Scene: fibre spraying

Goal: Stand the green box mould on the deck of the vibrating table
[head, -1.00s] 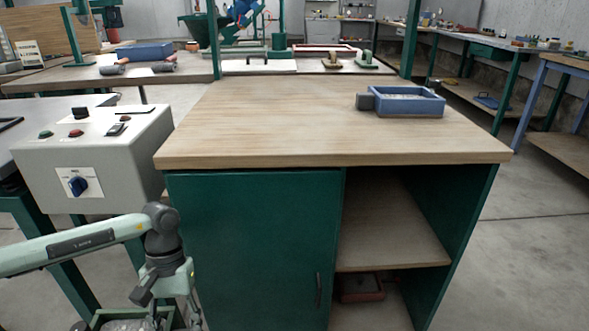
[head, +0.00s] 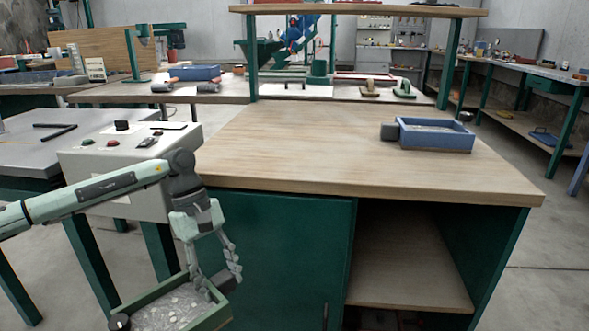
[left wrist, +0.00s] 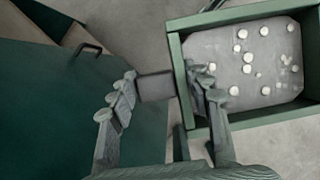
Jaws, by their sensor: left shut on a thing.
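The green box mould (head: 222,318) hangs low in front of the green cabinet, held by my left gripper (head: 220,288). It is an open green-walled tray with a grey floor and several pale round pieces inside. In the left wrist view the mould (left wrist: 178,75) is at the upper right, and my left gripper (left wrist: 160,92) is shut on its dark side grip (left wrist: 154,87). A grey table top at the left, taken as the vibrating table's deck (head: 28,148), has dark bars on it. The mould is below and apart from it. My right gripper is not in view.
A grey control box (head: 140,170) with buttons stands at the deck's right, close behind my left arm. The wooden bench (head: 300,150) carries a blue box mould (head: 435,137) at its right; the rest of its top is clear. An upper shelf (head: 350,10) spans above it.

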